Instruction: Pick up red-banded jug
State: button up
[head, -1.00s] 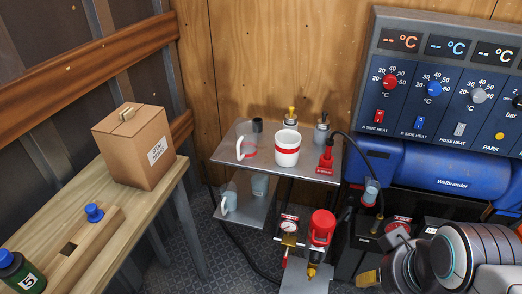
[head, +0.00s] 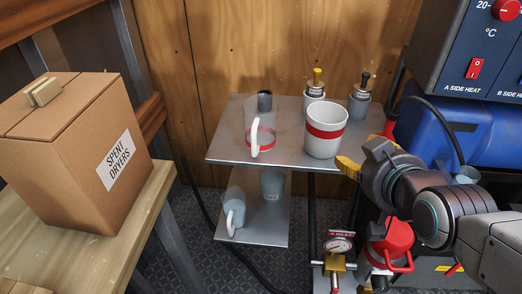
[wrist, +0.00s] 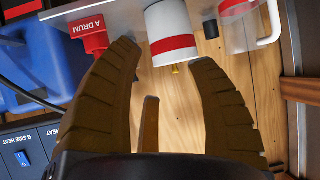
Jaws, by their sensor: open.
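The red-banded jug (head: 262,128) is a clear jug with a white handle and a red band near its base. It stands upright on the upper metal shelf (head: 228,148). In the wrist view the jug (wrist: 236,10) is at the top right, partly cut off, with its handle (wrist: 272,22) showing. My gripper (head: 348,168) is at the shelf's right front edge, right of the jug and apart from it. In the wrist view its brown fingers are spread with nothing between them.
A white cup with a red band (head: 325,130) stands between the jug and my gripper. Behind are a dark cylinder (head: 264,101) and two small valve-topped containers (head: 315,95). A blue-tinted jug (head: 233,212) sits on the lower shelf. A cardboard box (head: 70,150) stands at left.

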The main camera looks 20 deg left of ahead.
jog(key=a+f+n+t+y+b, duration=0.15)
jog(key=a+f+y+b, duration=0.3)
jog(key=a+b, duration=0.45)
jog(key=n+y+b, duration=0.3)
jog(key=y+b, duration=0.1)
jog(key=b, duration=0.2)
send_near(256, 153)
jog(key=w+a+r, duration=0.2)
jog(key=w+a, duration=0.1)
jog(key=shift+m+h, duration=0.25)
jog(key=shift+r+b+x, duration=0.2)
jog(key=shift+x, duration=1.4)
jog(key=shift+r+b+x, duration=0.15)
jog(key=shift+b+x, duration=0.05)
jog(key=shift+x, duration=1.4)
jog(key=shift+o, duration=0.2)
jog(key=shift+s, duration=0.1)
grip_shut()
